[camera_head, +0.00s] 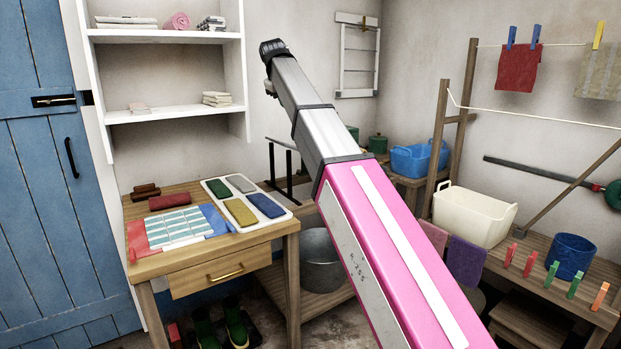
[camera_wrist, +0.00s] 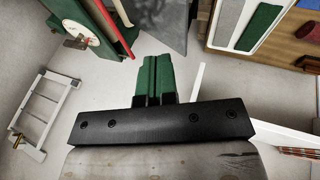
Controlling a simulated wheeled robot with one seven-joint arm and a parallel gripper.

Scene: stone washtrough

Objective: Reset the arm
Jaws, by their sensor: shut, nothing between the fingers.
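In the wrist view, my gripper (camera_wrist: 153,82) has its two green fingers together beyond the dark mounting plate, with nothing between them. Behind them is a plain pale wall, and no object touches the fingers. In the head view, my pink and grey arm rises from the bottom right to the upper middle. I cannot make out the fingers there.
A wooden table (camera_head: 215,280) at left holds a white tray (camera_head: 290,214) of coloured slabs and a tiled board (camera_head: 178,228). A white shelf (camera_head: 170,37) hangs above. A cream tub (camera_head: 472,217) and blue bucket (camera_head: 571,256) stand right. A wall rack (camera_wrist: 45,110) shows in the wrist view.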

